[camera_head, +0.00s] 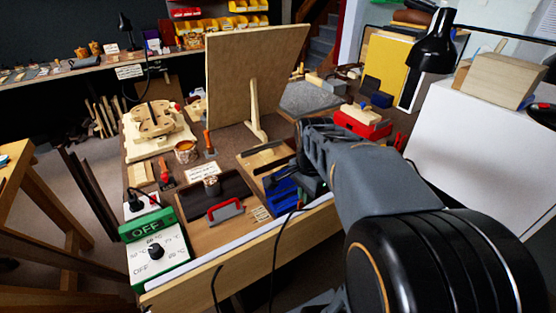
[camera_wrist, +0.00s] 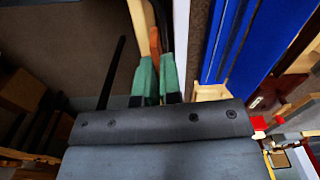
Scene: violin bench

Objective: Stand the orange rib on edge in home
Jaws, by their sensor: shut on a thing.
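My gripper (camera_wrist: 158,68) has green fingertips and shows at the lower middle of the wrist view. It is shut on the orange rib (camera_wrist: 155,41), a thin orange-brown strip sticking out beyond the tips. The rib's lower part is hidden between the fingers. In the head view the gripper is over the front right of the bench, beside a blue slotted block (camera_head: 283,191), and the rib cannot be made out. The block also shows in the wrist view (camera_wrist: 229,62), right of the fingers. I cannot tell which place is home.
A pale wooden strip (camera_wrist: 141,18) runs close by the rib. In the head view a tray holds a red-handled tool (camera_head: 224,209). A tall propped board (camera_head: 240,80) stands behind, a red box (camera_head: 362,126) at the back right, and a green-and-white control box (camera_head: 155,250) at the front left.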

